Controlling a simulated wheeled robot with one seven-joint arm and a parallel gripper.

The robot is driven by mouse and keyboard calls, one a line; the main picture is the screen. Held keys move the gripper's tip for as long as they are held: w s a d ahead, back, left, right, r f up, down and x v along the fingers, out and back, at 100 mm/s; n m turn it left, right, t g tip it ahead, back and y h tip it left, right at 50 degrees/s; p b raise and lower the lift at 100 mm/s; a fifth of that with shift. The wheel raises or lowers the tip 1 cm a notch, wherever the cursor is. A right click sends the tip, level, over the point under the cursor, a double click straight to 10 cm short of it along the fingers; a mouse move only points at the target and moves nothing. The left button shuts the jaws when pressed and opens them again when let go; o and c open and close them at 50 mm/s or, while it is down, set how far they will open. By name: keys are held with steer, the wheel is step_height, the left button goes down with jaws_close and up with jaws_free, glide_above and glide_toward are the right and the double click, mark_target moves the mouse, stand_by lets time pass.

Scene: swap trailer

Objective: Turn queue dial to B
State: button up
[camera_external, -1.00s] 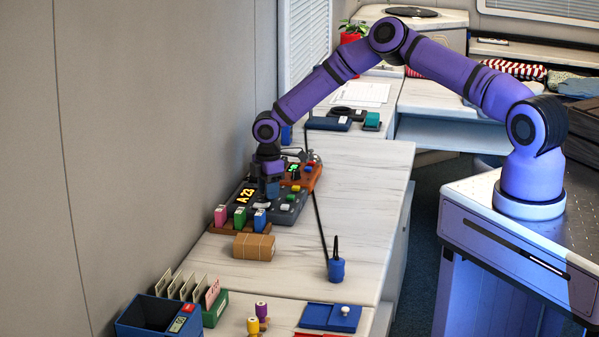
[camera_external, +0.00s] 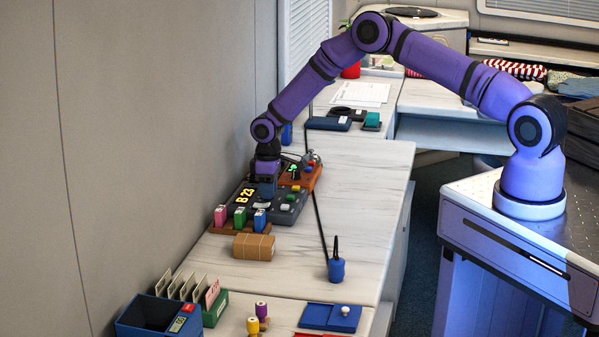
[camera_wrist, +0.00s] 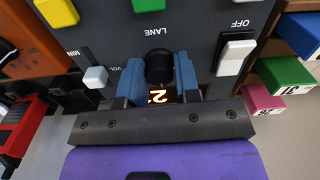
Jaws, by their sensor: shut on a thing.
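The queue console (camera_external: 287,206) is a dark grey box against the wall, and its lit display (camera_external: 245,196) reads B 23 in the external view. My gripper (camera_external: 267,190) is over the console, pointing down. In the wrist view my gripper (camera_wrist: 160,75) has its blue fingers on both sides of a round black dial (camera_wrist: 159,67) under the label LANE, shut on it. The fingers partly hide the display (camera_wrist: 158,97), where only a 2 shows clearly. The dial is hidden by my gripper in the external view.
A white OFF switch (camera_wrist: 236,55) and a grey VOL slider (camera_wrist: 96,77) flank the dial. An orange-brown box (camera_external: 306,176) stands behind the console. Pink, green and blue blocks (camera_external: 240,219) stand in front. The counter to the right is mostly clear.

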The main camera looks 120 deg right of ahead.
steer(key=shift+m, duration=0.3)
steer(key=o, duration=0.9)
steer(key=shift+r, duration=0.1)
step_height(320, 180, up, 11)
steer(key=shift+f, duration=0.2)
stand_by(0.5)
